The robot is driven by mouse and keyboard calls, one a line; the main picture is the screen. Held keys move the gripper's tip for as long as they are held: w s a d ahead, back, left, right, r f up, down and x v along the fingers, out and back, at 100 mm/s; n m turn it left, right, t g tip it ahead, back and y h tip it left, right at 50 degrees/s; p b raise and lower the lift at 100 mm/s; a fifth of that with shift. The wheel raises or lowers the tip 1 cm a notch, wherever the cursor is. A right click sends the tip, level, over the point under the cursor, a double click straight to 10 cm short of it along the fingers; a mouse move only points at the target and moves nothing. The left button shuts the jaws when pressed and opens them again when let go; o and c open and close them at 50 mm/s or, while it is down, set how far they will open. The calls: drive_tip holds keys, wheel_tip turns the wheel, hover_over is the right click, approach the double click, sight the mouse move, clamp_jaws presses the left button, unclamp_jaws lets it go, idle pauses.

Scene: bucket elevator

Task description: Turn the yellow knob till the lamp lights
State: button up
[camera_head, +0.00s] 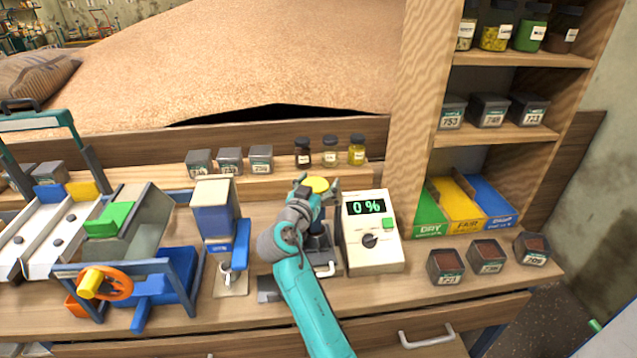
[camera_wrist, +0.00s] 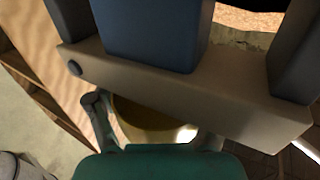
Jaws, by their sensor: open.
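A round yellow knob (camera_head: 317,184) shows at the tip of my gripper (camera_head: 316,190), behind the white meter box's left side. In the wrist view, a dull yellow round part (camera_wrist: 150,122) lies between the two fingers of my gripper (camera_wrist: 150,115), which stand apart on either side of it. I cannot tell whether the fingers touch it. A smaller yellow handle (camera_head: 90,284) sits on an orange wheel (camera_head: 117,284) at the left. I cannot make out a lamp for certain; my arm hides the front of the device under the knob.
The white meter box (camera_head: 371,256) reads 0 % and stands close to the right of my gripper. A blue hopper device (camera_head: 213,215) stands to the left. Small jars (camera_head: 330,152) line the ledge behind. Sample tins (camera_head: 446,266) stand at the right.

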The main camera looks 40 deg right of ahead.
drive_tip(key=shift+a, duration=0.1)
drive_tip(key=v, duration=1.1)
drive_tip(key=shift+s+a, duration=0.2)
drive_tip(key=shift+a, duration=0.15)
drive_tip(key=shift+f, duration=0.1)
